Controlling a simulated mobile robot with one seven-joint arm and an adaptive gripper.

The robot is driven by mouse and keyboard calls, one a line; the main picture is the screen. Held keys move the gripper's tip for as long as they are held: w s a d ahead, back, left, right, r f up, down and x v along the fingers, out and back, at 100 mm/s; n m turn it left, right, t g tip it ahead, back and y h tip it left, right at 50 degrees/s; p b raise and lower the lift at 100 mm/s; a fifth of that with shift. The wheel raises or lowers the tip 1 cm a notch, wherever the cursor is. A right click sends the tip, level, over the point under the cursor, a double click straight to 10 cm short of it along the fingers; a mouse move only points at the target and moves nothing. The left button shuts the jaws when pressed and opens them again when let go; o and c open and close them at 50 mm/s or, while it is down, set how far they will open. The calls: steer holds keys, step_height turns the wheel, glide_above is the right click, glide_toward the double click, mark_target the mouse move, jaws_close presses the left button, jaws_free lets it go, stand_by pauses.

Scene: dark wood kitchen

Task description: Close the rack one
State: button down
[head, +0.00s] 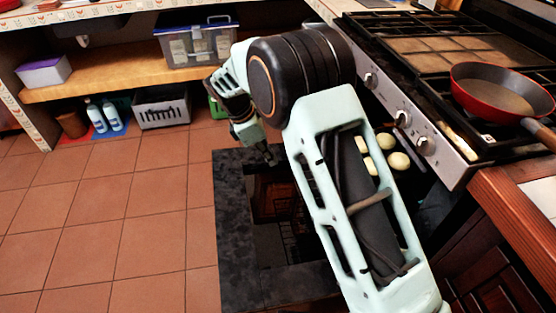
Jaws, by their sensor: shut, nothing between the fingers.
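The oven door (229,255) hangs open below the stove, its dark glass facing up. Several pale round pieces (398,161) sit on something dark at the oven opening, below the knobs. My arm hides much of that area, so I cannot tell the rack's edges or how far out it is. My gripper (271,157) is shut and empty. In the picture it is over the far edge of the open door, left of the pale pieces. I cannot tell whether it touches anything.
The stove (398,119) with a red pan (490,92) is at the right, above the oven. A wooden shelf (100,75) at the back left holds a clear bin (195,44). A grey crate (161,108) stands beneath. The tiled floor (110,210) at left is clear.

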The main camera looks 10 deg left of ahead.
steer(key=w+d+f+b, duration=0.2)
steer(key=d+f+b, duration=0.1)
steer(key=d+f, duration=0.3)
steer(key=shift+w+d+f, duration=0.15)
steer(key=shift+w+f, duration=0.15)
steer(key=shift+f, duration=0.2)
steer(key=shift+d, duration=0.15)
steer(key=w+d+p, duration=0.2)
steer(key=w+d, duration=0.1)
steer(key=d, duration=0.4)
steer(key=w+d+p, duration=0.2)
steer(key=w+d, duration=0.1)
steer(key=d, duration=0.5)
steer(key=w+d+p, duration=0.2)
steer(key=w+d, duration=0.1)
steer(key=d, duration=0.4)
steer(key=shift+w+d, duration=0.15)
steer(key=shift+d, duration=0.15)
